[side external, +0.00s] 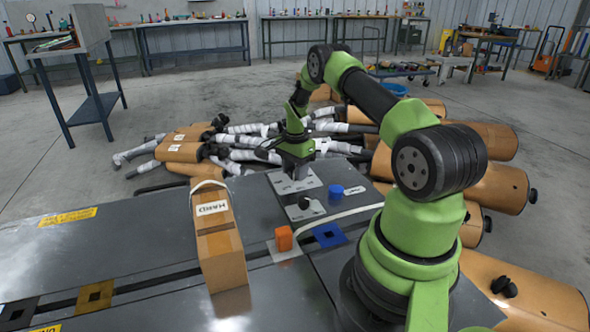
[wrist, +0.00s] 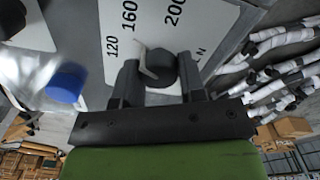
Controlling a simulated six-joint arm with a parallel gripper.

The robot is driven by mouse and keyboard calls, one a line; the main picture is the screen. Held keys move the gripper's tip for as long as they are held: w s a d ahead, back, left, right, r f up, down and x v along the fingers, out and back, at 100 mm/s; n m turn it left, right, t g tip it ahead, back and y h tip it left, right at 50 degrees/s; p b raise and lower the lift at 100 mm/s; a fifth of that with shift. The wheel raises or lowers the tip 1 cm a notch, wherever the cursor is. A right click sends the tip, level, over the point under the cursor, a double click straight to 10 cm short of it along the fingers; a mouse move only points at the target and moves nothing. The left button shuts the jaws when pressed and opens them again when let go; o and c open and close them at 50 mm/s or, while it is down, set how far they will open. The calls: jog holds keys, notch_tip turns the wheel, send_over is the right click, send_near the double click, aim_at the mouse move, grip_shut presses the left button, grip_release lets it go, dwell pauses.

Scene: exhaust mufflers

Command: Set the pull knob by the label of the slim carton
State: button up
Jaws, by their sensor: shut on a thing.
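The slim carton (side external: 222,258) stands upright on the grey bench, left of my arm. It has a white label (side external: 211,208) near its top with dark print, too small to read surely. The black pull knob (wrist: 163,70) sits on a white scale plate (wrist: 205,35) marked 120, 160 and 200. A pale pointer by the knob leans up-left, towards the 120 and 160 side; its exact reading is unclear. My gripper (wrist: 158,66) is shut on the knob, one finger on each side. In the side view my gripper (side external: 296,174) is down at the plate (side external: 283,186), hiding the knob.
A second plate with a dark knob (side external: 304,203) and a blue round knob (side external: 336,190) lie close by. An orange block (side external: 284,239) and blue square frame (side external: 329,235) are nearer the front. Mufflers (side external: 490,190) crowd behind and right.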

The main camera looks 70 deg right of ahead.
jog(key=shift+m, duration=2)
jog(key=o, duration=0.9)
notch_tip(320, 180, up, 10)
